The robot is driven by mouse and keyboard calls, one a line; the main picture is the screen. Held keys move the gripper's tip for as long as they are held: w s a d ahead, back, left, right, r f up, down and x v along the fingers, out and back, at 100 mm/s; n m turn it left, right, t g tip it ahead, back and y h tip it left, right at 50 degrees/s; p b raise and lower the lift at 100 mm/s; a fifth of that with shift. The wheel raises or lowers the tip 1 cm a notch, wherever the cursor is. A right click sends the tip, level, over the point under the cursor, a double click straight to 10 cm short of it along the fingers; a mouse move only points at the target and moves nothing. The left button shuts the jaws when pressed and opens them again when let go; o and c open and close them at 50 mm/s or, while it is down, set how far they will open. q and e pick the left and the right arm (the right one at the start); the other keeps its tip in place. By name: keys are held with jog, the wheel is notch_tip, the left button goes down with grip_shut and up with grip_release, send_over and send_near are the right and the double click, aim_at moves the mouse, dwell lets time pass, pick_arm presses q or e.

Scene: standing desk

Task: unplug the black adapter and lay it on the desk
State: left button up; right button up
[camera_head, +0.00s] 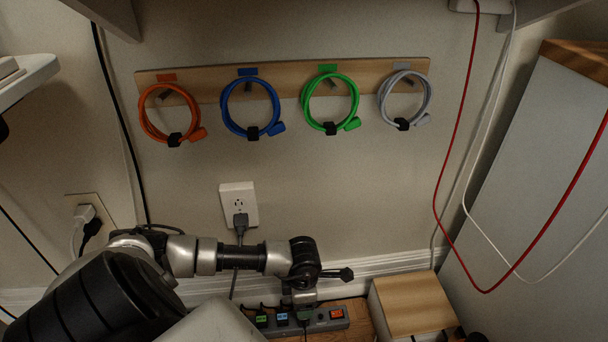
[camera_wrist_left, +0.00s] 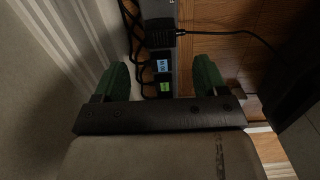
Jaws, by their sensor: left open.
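The black adapter (camera_wrist_left: 160,34) sits on the grey power strip (camera_wrist_left: 170,9) in the left wrist view, with a thin black cord running off to the right. My left gripper (camera_wrist_left: 161,78) is open, with green fingertips on either side of the strip. The adapter shows above the gap between the fingertips, and I see no grip on it. In the head view my left gripper (camera_head: 307,312) points down over the strip (camera_head: 351,324) and hides the adapter, or most of it. My right gripper is not in view.
A blue label (camera_wrist_left: 161,64) and a green label (camera_wrist_left: 165,88) mark the strip beside the adapter. An orange switch (camera_head: 336,313) is at its right. A wooden-topped box (camera_head: 414,302) stands right of it. Coiled cables hang on the wall; a red cable (camera_head: 448,160) hangs at right.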

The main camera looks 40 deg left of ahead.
pick_arm(q)
notch_tip(320, 180, down, 9)
jog(key=b, duration=0.7)
dwell(1.6)
jog(key=shift+d, duration=0.1)
jog(key=c, duration=1.2)
jog(key=shift+r+p, duration=3.05)
jog(key=shift+r, duration=0.05)
